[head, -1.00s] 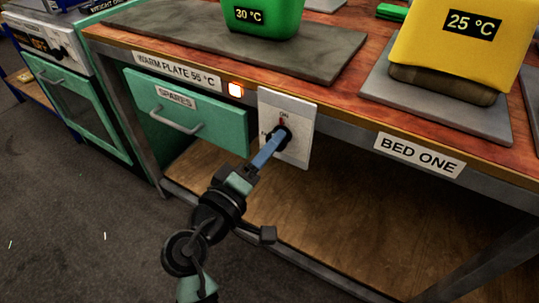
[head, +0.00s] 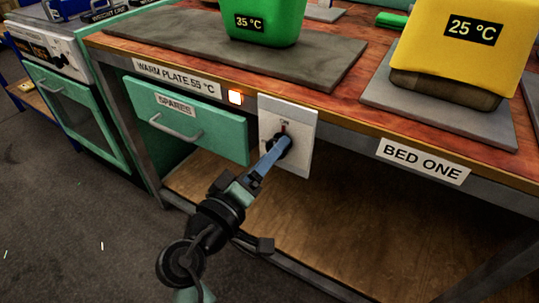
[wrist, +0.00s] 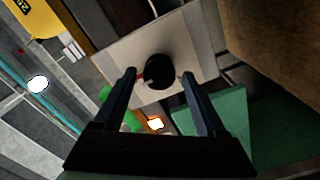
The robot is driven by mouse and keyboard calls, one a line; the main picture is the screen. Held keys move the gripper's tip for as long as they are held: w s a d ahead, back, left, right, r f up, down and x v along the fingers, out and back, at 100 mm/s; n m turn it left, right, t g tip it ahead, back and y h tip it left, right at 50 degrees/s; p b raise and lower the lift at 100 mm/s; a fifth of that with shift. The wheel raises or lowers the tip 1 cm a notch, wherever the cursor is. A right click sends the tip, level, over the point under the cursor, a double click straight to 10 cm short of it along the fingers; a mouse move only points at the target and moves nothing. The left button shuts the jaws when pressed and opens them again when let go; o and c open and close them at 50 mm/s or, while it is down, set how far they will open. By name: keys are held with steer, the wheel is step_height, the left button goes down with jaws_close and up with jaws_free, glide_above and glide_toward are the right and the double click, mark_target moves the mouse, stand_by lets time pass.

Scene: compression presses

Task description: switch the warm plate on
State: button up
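The warm plate (head: 200,48) is a dark grey slab on the bench. The label "WARM PLATE 55 °C" (head: 178,78) is on the bench's front edge, beside a lit orange lamp (head: 235,97). Right of the lamp, a pale switch panel (head: 301,128) carries a round black knob (wrist: 159,71). In the wrist view the knob's pale pointer faces the red mark, on the side that reads ON in the head view. My gripper (wrist: 157,76) is open, with one finger on either side of the knob and gaps visible. In the head view my gripper (head: 279,147) partly hides the knob.
A green container (head: 265,22) reading 35 °C stands on the warm plate. A yellow container (head: 462,45) reading 25 °C stands on a grey slab at right. A green SPARES drawer (head: 190,122) is left of the panel. The open lower shelf (head: 300,215) lies below.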

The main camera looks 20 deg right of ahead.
steer(key=shift+o, duration=0.3)
steer(key=p+v, duration=0.3)
steer(key=v, duration=1)
steer(key=shift+w+d+r, duration=0.1)
steer(key=w+a+r+m+t+y, duration=0.1)
steer(key=w+r+t+y, duration=0.3)
steer(key=r, duration=0.7)
steer(key=w+a+r+m+t+y, duration=0.1)
steer(key=w+r+t+y, duration=0.25)
steer(key=r, duration=0.65)
steer(key=s+a+r+t+y+p, duration=0.1)
steer(key=s+r+t+y, duration=0.3)
steer(key=r, duration=0.7)
steer(key=s+a+r+t+y, duration=0.2)
steer(key=s+r+t, duration=0.4)
steer(key=r, duration=0.6)
step_height(320, 180, up, 38)
steer(key=s+g+p, duration=0.1)
steer(key=p, duration=3.7)
steer(key=shift+n+y, duration=0.3)
steer(key=shift+y, duration=0.05)
